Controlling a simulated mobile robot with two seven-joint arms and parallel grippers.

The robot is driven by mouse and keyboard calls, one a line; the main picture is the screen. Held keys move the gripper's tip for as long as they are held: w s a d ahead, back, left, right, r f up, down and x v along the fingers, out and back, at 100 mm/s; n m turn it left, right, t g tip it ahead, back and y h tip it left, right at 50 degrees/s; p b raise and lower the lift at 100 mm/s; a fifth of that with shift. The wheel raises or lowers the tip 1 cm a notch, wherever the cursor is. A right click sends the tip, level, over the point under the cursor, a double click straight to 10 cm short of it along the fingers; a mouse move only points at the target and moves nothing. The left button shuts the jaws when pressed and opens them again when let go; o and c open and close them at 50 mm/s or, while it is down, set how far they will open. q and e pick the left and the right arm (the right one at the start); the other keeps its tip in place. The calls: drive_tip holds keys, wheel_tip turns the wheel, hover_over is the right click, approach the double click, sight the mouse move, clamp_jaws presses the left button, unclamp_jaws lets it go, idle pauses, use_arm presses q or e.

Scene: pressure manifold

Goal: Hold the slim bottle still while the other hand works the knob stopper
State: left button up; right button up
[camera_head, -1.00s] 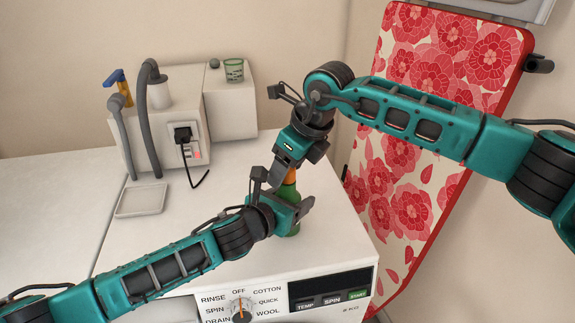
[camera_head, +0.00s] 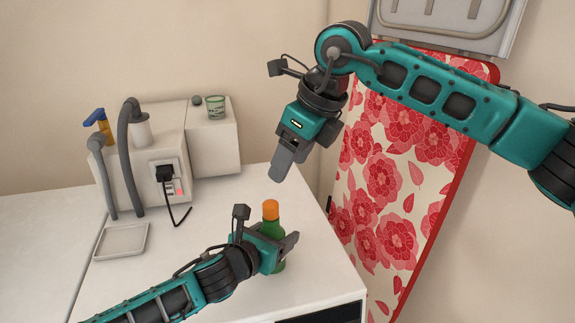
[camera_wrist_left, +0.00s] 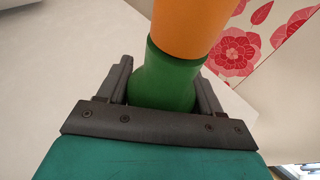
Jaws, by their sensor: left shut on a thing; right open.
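The slim green bottle (camera_head: 274,232) stands upright on the white machine top, with the orange knob stopper (camera_head: 270,209) on its neck. My left gripper (camera_head: 284,246) is shut around the bottle's body below the stopper. In the left wrist view the green bottle (camera_wrist_left: 163,85) sits between both fingers (camera_wrist_left: 163,95), with the orange stopper (camera_wrist_left: 190,22) above it. My right gripper (camera_head: 283,165) is open and empty, above and apart from the stopper. The bottle's lower part is partly hidden by my left gripper.
The white machine top (camera_head: 190,245) is clear left of the bottle. A shallow tray (camera_head: 121,241) lies at the left. A floral ironing board (camera_head: 385,190) leans at the right.

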use_arm(q)
drive_tip(key=o, duration=1.1)
drive_tip(key=shift+o, duration=0.2)
drive_tip(key=shift+s, duration=0.1)
